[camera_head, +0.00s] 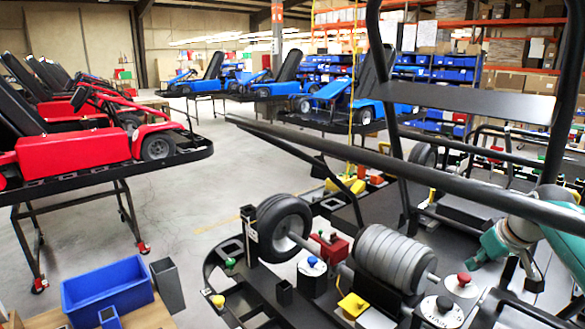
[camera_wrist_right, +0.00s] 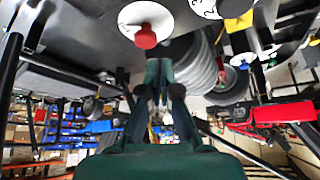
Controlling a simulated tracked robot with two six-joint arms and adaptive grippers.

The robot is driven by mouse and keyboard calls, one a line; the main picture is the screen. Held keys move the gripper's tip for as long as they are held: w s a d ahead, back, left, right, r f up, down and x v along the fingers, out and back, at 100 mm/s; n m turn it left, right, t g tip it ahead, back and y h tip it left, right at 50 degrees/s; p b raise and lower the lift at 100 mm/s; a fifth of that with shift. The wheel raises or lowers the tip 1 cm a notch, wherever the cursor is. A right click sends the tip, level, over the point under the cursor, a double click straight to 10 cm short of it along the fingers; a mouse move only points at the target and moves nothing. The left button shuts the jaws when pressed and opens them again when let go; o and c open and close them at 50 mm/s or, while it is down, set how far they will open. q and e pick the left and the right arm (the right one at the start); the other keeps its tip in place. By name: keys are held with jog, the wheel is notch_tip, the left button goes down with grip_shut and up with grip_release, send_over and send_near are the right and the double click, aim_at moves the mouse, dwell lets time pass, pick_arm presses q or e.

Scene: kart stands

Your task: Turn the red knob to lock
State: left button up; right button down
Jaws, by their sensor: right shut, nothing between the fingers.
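The red knob (camera_head: 463,279) sits on a round white plate (camera_head: 471,289) on the dark kart stand, right of the ribbed grey roller. In the right wrist view the red knob (camera_wrist_right: 146,36) hangs below its white plate (camera_wrist_right: 140,12), near the top centre. My right gripper (camera_head: 474,264), teal, comes in from the right, just beside and above the knob in the head view. In the right wrist view its fingers (camera_wrist_right: 159,76) are together and empty, pointing toward the area just below the knob. Whether they touch the knob cannot be told. My left gripper is not in view.
A black knob (camera_head: 444,304) and a blue knob (camera_head: 312,262) stand on the same stand. The grey roller (camera_head: 390,256) and a black tyre (camera_head: 284,228) are beside them. A dark bar (camera_head: 400,178) crosses above. A blue bin (camera_head: 107,289) is at lower left.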

aim_at(463, 281)
jog(key=f+b, duration=0.2)
jog(key=f, duration=0.1)
jog(key=f+b, duration=0.1)
jog(key=shift+s+d+f+b, duration=0.15)
jog(key=shift+d+f+b, duration=0.15)
jog(key=shift+b, duration=0.1)
jog(key=shift+f+b, duration=0.6)
jog(key=shift+f, duration=0.1)
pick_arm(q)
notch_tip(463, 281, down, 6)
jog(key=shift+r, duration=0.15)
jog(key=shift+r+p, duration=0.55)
pick_arm(e)
jog(key=shift+w+d+r, duration=0.1)
jog(key=shift+w, duration=0.1)
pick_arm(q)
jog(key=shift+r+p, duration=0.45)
pick_arm(e)
jog(key=shift+d, duration=0.2)
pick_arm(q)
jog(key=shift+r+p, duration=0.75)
pick_arm(e)
jog(key=shift+d, duration=0.35)
